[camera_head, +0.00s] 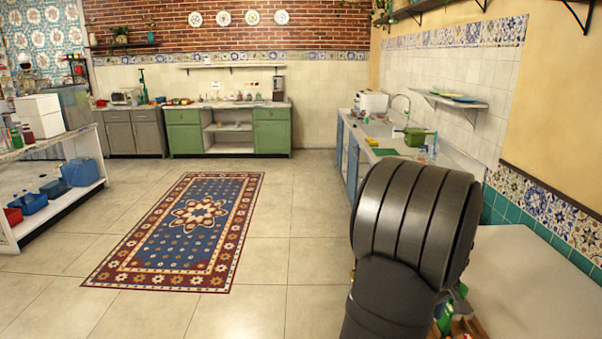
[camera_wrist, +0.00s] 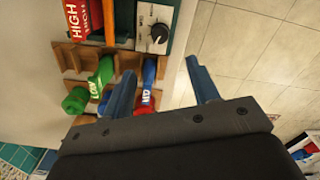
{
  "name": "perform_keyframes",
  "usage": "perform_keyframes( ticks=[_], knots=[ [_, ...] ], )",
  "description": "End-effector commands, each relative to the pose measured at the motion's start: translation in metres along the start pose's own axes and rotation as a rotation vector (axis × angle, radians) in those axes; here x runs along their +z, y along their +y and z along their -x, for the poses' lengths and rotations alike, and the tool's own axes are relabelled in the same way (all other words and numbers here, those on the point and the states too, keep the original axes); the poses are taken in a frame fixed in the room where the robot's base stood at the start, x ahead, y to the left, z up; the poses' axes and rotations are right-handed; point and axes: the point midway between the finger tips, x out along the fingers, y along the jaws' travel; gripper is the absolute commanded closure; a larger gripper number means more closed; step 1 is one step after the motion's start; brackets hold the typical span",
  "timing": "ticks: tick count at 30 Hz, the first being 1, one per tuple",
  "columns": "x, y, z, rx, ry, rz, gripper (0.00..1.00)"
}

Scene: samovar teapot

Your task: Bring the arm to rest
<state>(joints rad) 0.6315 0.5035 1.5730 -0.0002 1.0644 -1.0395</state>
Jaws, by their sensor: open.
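In the wrist view my gripper (camera_wrist: 160,68) is open, its two blue-grey fingers spread wide. A blue piece with white lettering (camera_wrist: 148,82) shows between the fingers, closer to the left one; I cannot tell whether they touch. A red piece marked HIGH (camera_wrist: 85,22) is at the top left. In the head view my dark arm fills the lower right and hides my gripper.
A panel with a black dial (camera_wrist: 158,32) stands beside the rack. In the head view a pale counter (camera_head: 535,285) runs along the right wall, and a patterned rug (camera_head: 185,228) lies on open floor.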

Motion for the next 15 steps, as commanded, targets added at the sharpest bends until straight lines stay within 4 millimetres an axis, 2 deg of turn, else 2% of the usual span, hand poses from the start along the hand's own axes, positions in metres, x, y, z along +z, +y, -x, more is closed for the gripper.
perform_keyframes(
  ticks=[6, 15],
  knots=[
    [0.000, 0.000, 0.045, 0.004, 0.002, 0.000, 0.45],
    [0.000, -0.001, -0.021, -0.005, -0.003, 0.000, 0.45]
  ],
)
